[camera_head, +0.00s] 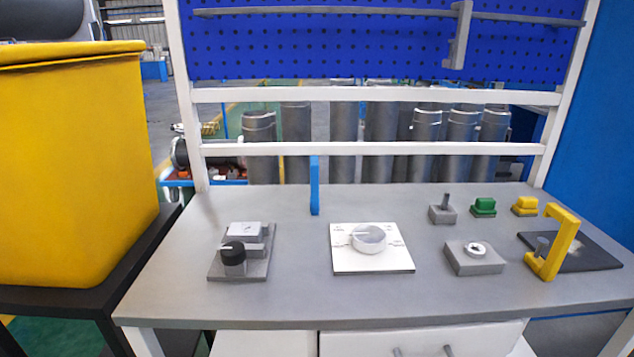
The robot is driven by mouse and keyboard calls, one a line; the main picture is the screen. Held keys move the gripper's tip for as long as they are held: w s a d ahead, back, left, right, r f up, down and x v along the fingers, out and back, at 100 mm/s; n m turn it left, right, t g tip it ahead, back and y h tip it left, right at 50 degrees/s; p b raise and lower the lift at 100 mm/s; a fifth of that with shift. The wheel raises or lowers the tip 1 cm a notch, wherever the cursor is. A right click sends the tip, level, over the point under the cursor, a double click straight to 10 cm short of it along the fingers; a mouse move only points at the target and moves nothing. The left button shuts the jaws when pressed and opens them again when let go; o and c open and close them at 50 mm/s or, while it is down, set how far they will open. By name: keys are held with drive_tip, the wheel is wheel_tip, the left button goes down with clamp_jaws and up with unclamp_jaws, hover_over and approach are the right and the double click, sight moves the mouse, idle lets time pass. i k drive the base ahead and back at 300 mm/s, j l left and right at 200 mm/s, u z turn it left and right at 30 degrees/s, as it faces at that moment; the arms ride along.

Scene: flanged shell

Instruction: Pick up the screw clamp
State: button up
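The screw clamp (567,244) is a yellow C-shaped frame with a short grey screw at its lower jaw. It stands upright near the right end of the grey workbench (300,299), at the left part of a dark flat plate (597,250). Its open side faces left. Whether it touches the plate or the bench cannot be told clearly. My gripper is not in view.
Left of the clamp is a grey block with a ring (474,257). Behind are green (484,207) and yellow (525,206) blocks and a grey post block (442,213). A white dial panel (373,262), blue upright piece (314,186) and black-knob device (240,258) stand further left.

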sight(314, 168)
drive_tip(key=i, duration=0.8)
drive_tip(key=k+j+z, duration=0.1)
drive_tip(key=j, duration=0.25)
drive_tip(key=k+j, duration=0.1)
drive_tip(key=j, duration=0.25)
drive_tip(key=k+j+z, duration=0.15)
drive_tip(key=j, duration=0.55)
drive_tip(key=k+j+z, duration=0.15)
drive_tip(key=j, duration=0.2)
drive_tip(key=i+j, duration=0.15)
drive_tip(key=i, duration=0.35)
drive_tip(key=i+j, duration=0.15)
drive_tip(key=i, duration=0.3)
